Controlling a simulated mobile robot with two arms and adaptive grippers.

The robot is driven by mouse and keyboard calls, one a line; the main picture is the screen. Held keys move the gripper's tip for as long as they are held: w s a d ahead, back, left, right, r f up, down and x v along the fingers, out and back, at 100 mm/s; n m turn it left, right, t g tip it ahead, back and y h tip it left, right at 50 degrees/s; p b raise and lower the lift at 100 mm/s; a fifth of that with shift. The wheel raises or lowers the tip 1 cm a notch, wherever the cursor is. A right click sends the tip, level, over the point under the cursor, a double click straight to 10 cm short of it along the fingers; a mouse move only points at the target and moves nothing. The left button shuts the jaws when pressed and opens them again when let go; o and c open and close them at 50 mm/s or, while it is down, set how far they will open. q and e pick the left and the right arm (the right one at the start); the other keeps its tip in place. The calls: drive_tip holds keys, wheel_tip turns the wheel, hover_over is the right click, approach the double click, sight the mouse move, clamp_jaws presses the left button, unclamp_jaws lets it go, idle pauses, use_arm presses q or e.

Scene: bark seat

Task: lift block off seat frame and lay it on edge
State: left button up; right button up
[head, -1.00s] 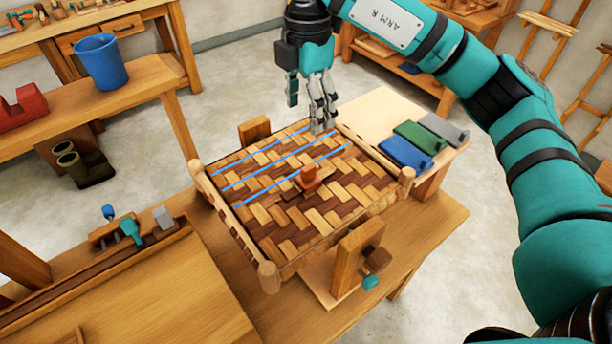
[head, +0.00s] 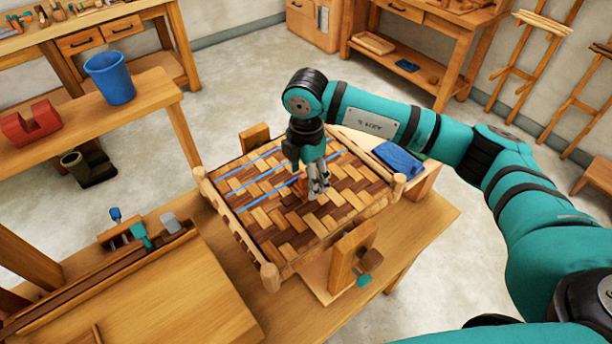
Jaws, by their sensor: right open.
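The small orange-brown block (head: 301,184) sits on the woven bark seat, near its middle, mostly hidden behind my gripper. The seat frame (head: 232,232) has round wooden rails and corner posts and lies on the bench. My right gripper (head: 317,190) points down at the block with its fingers open. Its fingertips are low over the weave, right by the block. I cannot tell whether the fingers touch the block or stand on both sides of it. My left gripper is out of view.
Blue strips (head: 252,169) cross the far part of the weave. A wooden clamp (head: 349,258) stands at the near edge and another block (head: 254,138) at the far edge. A tool rack (head: 140,232) is at left.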

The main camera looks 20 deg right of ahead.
drive_tip(key=shift+f, duration=0.55)
drive_tip(key=c, duration=1)
drive_tip(key=shift+r, duration=0.15)
